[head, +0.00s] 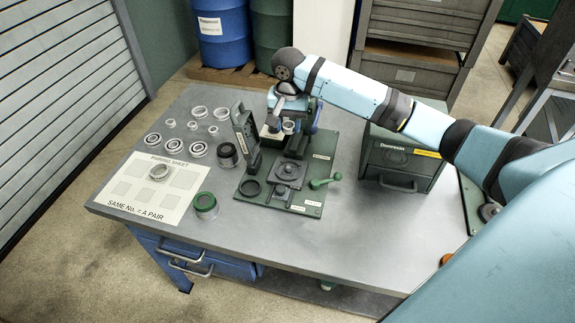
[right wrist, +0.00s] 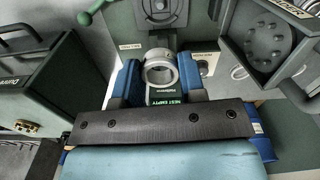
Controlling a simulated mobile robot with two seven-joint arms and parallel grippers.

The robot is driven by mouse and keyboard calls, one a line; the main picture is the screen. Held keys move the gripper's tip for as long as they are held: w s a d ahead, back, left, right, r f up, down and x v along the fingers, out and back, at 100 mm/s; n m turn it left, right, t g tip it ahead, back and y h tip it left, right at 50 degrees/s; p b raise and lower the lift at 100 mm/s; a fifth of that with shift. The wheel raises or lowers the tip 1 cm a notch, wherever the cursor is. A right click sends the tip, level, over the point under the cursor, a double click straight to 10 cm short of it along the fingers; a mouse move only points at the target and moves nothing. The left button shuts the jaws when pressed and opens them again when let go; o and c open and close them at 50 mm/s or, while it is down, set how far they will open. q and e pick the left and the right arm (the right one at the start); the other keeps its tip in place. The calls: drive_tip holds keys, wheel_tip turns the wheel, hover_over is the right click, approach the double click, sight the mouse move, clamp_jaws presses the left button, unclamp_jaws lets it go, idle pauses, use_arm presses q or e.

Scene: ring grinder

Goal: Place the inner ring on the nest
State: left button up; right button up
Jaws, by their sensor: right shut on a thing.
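My right gripper (head: 289,124) is at the back of the green fixture plate (head: 308,200), pointing down. In the right wrist view its blue fingers (right wrist: 160,82) are shut on a small silver inner ring (right wrist: 160,57), one finger on each side. The ring also shows in the head view (head: 289,127). A label reading "NEST EMPTY" (right wrist: 167,102) lies just beyond the ring in the right wrist view. The nest itself is mostly hidden by the ring and fingers, so I cannot tell whether they touch. My left gripper is not in view.
A dark upright plate (head: 246,134) stands close left of the gripper. A green-knobbed lever (head: 325,183) and a dark square block (head: 287,171) sit in front. A dark cabinet (head: 402,158) stands right. Several loose rings and a pairing sheet (head: 128,207) lie left.

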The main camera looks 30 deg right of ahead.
sight(288, 168)
wheel_tip(288, 168, down, 16)
drive_tip(key=shift+r+p, duration=0.1)
drive_tip(key=shift+p, duration=0.3)
drive_tip(key=o, duration=0.9)
drive_tip(key=shift+f, duration=0.2)
drive_tip(key=shift+o, duration=0.2)
wheel_tip(288, 168, up, 12)
drive_tip(key=b, duration=0.1)
drive_tip(key=shift+r, duration=0.2)
